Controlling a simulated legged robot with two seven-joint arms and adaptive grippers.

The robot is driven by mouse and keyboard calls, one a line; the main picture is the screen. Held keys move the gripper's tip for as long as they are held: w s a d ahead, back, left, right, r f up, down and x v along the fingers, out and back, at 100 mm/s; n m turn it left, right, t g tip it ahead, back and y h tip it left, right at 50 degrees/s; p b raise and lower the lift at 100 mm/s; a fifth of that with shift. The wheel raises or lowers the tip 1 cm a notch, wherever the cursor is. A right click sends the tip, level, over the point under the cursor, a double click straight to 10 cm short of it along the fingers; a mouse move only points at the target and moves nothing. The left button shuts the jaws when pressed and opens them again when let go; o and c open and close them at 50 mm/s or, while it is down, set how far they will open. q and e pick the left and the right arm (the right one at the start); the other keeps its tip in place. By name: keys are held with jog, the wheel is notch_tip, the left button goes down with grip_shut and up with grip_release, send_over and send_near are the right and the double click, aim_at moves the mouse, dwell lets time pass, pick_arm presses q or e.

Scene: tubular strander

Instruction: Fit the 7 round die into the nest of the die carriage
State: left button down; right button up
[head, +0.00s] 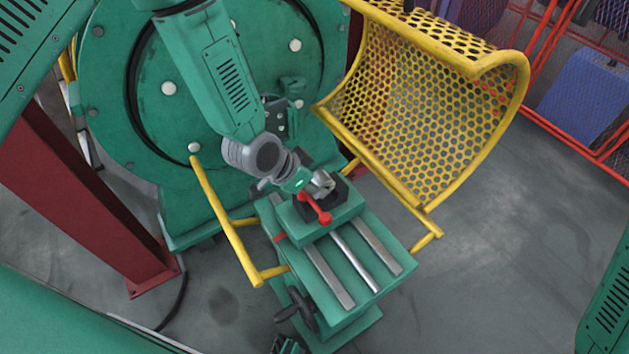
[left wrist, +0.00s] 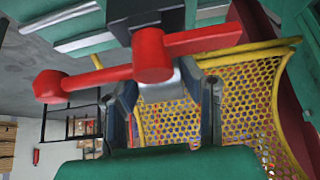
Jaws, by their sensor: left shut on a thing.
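The green die carriage (head: 338,259) stands in the lower middle of the head view, with two pale rails and a rod along its top. My left gripper (head: 322,186) reaches down to the dark nest block (head: 339,196) at its upper end. In the left wrist view, the fingers (left wrist: 166,105) are shut on a small silver piece (left wrist: 165,88), which looks like the round die. A red clamp lever (left wrist: 152,55) crosses in front and partly hides it. The lever also shows in the head view (head: 316,209). Whether the die is seated in the nest cannot be told.
A yellow perforated guard (head: 428,105) stands open right of the carriage. A yellow tube frame (head: 226,222) is on its left, and a dark handwheel (head: 299,308) is at its side. The big green round machine plate (head: 125,90) rises behind. The grey floor at right is clear.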

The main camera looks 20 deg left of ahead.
pick_arm(q)
jog(key=shift+f+b, duration=0.45)
jog(key=shift+f, duration=0.25)
jog(key=c, duration=1)
grip_release()
jog(key=shift+o, duration=0.2)
